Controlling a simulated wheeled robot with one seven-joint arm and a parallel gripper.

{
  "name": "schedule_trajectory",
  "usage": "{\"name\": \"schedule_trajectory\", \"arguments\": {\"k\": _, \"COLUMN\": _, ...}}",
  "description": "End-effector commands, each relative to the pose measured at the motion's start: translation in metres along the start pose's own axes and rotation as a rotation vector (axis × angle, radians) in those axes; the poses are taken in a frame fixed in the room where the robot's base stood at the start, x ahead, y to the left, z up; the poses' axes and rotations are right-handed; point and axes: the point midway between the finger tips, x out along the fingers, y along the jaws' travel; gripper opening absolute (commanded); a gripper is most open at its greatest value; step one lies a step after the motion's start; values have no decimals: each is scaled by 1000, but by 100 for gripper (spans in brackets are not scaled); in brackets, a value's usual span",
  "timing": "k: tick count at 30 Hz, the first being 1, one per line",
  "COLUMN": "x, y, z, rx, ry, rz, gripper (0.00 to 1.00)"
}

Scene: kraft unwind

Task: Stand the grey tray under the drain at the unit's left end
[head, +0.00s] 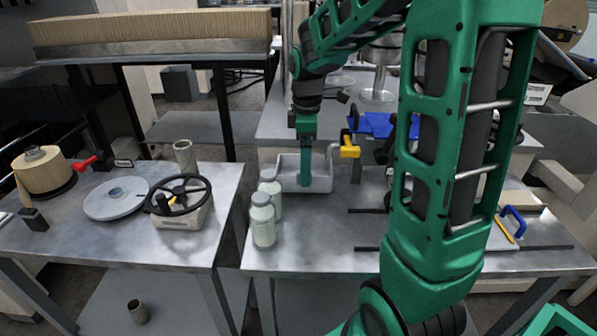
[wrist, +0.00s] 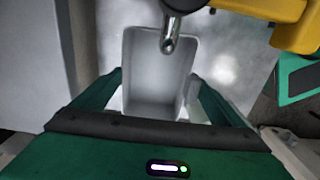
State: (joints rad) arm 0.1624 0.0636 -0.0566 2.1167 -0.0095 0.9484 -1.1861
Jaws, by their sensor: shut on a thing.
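The grey tray (head: 322,183) is an open rectangular bin, upright on or just above the metal table at centre. In the wrist view the tray (wrist: 158,85) lies between both fingers. My gripper (wrist: 152,95) is shut on it across its width, reaching down from above; the gripper (head: 305,175) partly hides the tray in the head view. A shiny metal drain spout (wrist: 170,32) appears over the tray's far end in the wrist view. A yellow valve part (wrist: 300,28) is beside it, also in the head view (head: 350,147). Whether the tray bears on the table cannot be told.
Two pale bottles (head: 263,222) stand close to the tray's front left. A blue part (head: 385,125) is right of the yellow valve. The left table holds a handwheel (head: 178,194), a round disc (head: 116,200) and a kraft roll (head: 42,170).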

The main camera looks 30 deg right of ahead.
Motion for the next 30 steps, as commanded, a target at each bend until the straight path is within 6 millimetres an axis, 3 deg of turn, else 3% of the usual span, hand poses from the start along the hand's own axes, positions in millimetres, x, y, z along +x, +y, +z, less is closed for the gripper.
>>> {"name": "schedule_trajectory", "arguments": {"k": 6, "x": 27, "y": -1, "z": 0, "rx": 0, "ry": -1, "rz": -2, "gripper": 51}}
{"name": "schedule_trajectory", "arguments": {"k": 15, "x": 28, "y": 0, "z": 0, "rx": 0, "ry": 0, "rz": 0, "gripper": 51}}
{"name": "schedule_trajectory", "arguments": {"k": 16, "x": 29, "y": 0, "z": 0, "rx": 0, "ry": 0, "rz": 0, "gripper": 95}}
{"name": "schedule_trajectory", "arguments": {"k": 17, "x": 28, "y": 0, "z": 0, "rx": 0, "ry": 0, "rz": 0, "gripper": 100}}
{"name": "schedule_trajectory", "arguments": {"k": 25, "x": 26, "y": 0, "z": 0, "rx": -1, "ry": 0, "rz": 0, "gripper": 100}}
{"name": "schedule_trajectory", "arguments": {"k": 30, "x": 9, "y": 1, "z": -1, "rx": -1, "ry": 2, "rz": 3, "gripper": 100}}
